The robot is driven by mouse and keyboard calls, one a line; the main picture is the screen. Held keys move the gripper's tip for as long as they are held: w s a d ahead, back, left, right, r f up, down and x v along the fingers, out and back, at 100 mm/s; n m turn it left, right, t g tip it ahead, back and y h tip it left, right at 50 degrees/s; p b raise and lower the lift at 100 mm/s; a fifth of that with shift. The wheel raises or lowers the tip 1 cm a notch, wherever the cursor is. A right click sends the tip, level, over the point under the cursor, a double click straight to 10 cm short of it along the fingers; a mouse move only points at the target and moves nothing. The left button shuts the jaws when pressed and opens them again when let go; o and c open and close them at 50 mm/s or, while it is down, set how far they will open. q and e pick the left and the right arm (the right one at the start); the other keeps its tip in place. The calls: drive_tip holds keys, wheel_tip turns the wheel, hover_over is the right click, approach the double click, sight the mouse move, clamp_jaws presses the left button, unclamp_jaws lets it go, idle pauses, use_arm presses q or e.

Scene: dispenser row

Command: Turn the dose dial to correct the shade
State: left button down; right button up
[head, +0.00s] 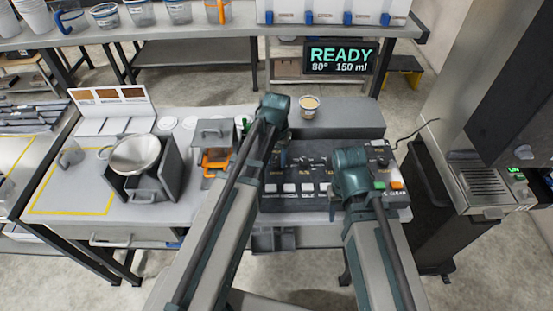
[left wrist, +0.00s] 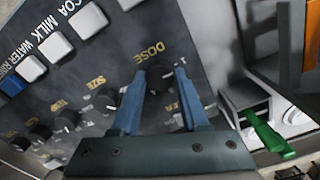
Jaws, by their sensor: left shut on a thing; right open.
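The control panel (head: 300,196) has white buttons and a row of black dials. In the left wrist view, the dial labelled DOSE (left wrist: 160,78) sits between the blue fingertips of my left gripper (left wrist: 161,86), which is shut on it. In the head view my left wrist hides most of that grasp. My right gripper (head: 352,178) is over the right part of the panel, open; its fingers are hidden by the wrist. A cup with a pale tan drink (head: 309,107) stands on the grey block behind the panel. A card with brown shade swatches (head: 110,97) stands at the left.
The display (head: 341,58) reads READY, 80°, 150 ml. A steel pot (head: 135,155) sits in a dark holder on the left. A grey-and-orange device (head: 215,160) stands left of the panel. A green lever (left wrist: 268,138) shows beside my left gripper.

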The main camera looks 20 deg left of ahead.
use_arm(q)
drive_tip(key=m, duration=0.4)
drive_tip(key=shift+m, duration=2.5)
drive_tip(key=shift+c, duration=2.1)
unclamp_jaws()
drive_tip(key=shift+r, duration=0.1)
